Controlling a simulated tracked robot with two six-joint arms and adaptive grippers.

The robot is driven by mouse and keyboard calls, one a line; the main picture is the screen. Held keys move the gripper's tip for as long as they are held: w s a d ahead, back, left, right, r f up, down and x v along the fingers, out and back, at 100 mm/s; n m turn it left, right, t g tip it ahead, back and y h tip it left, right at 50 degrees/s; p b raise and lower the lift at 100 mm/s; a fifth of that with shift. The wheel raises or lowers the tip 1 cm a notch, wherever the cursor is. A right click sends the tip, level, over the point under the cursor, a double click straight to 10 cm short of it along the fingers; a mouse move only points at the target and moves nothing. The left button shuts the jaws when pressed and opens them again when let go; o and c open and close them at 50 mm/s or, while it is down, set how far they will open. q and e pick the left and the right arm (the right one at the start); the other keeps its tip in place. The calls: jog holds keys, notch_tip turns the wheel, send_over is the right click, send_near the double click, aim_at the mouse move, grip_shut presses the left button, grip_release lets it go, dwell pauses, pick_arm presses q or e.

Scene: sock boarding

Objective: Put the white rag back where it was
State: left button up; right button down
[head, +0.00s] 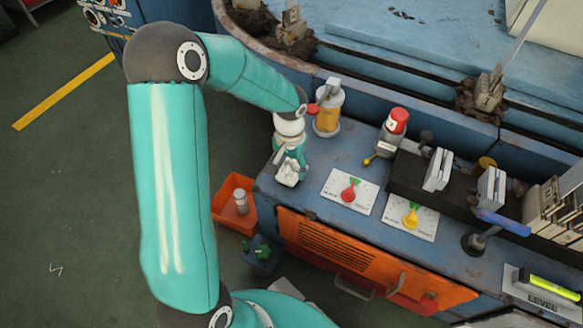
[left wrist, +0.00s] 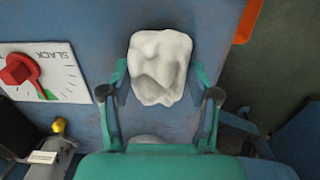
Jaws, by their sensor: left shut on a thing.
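The white rag (left wrist: 160,66) is a crumpled lump between the fingers of my left gripper (left wrist: 160,85) in the left wrist view. In the head view, the left gripper (head: 289,165) points down over the left end of the blue bench (head: 265,184), shut on the rag (head: 288,176). I cannot tell whether the rag touches the bench top. My right gripper does not show in either view.
A dial card with a red knob (head: 348,192) lies right of the rag, with a yellow-knob card (head: 411,217) beyond. An amber jar (head: 328,110) and a red-capped item (head: 394,127) stand behind. An orange bin (head: 233,181) sits left of the bench.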

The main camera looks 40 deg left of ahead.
pick_arm(q)
jog(key=shift+f, duration=0.2)
jog(key=o, duration=1.1)
jog(key=shift+r, duration=0.1)
jog(key=shift+r, duration=0.3)
notch_tip(320, 180, up, 12)
jog(key=p, duration=0.4)
jog(key=shift+f, duration=0.15)
